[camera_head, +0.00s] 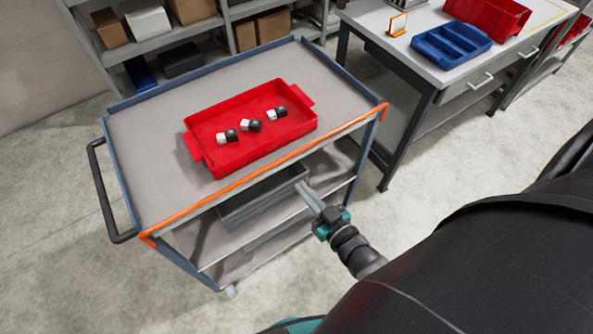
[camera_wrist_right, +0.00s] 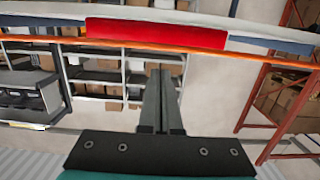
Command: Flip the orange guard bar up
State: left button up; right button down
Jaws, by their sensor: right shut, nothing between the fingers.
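The orange guard bar (camera_head: 240,184) runs along the near long edge of the cart's top (camera_head: 150,140), from corner to corner. In the right wrist view the bar (camera_wrist_right: 160,47) crosses the upper part, in front of the red tray. My right gripper (camera_head: 304,190) is shut and empty. Its fingers point toward the cart, in front of its near side and seemingly lower than the bar. In the wrist view the closed fingertips (camera_wrist_right: 161,74) show a little below the bar, with a gap in the picture. My left gripper is not in view.
A red tray (camera_head: 191,149) with several black-and-white pieces (camera_head: 251,125) stands on the cart top. A grey bin (camera_head: 260,203) sits on the shelf beneath. A black push handle (camera_head: 101,190) sticks out at left. A workbench with a blue tray (camera_head: 450,47) stands at right; shelving is behind.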

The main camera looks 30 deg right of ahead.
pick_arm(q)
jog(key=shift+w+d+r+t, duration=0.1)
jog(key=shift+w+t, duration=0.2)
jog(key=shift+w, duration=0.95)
pick_arm(e)
jog(key=s, duration=0.3)
jog(key=s+r, duration=0.1)
jog(key=s, duration=0.1)
jog(key=shift+d, duration=0.2)
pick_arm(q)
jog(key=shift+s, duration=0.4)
pick_arm(e)
jog(key=shift+f, duration=0.1)
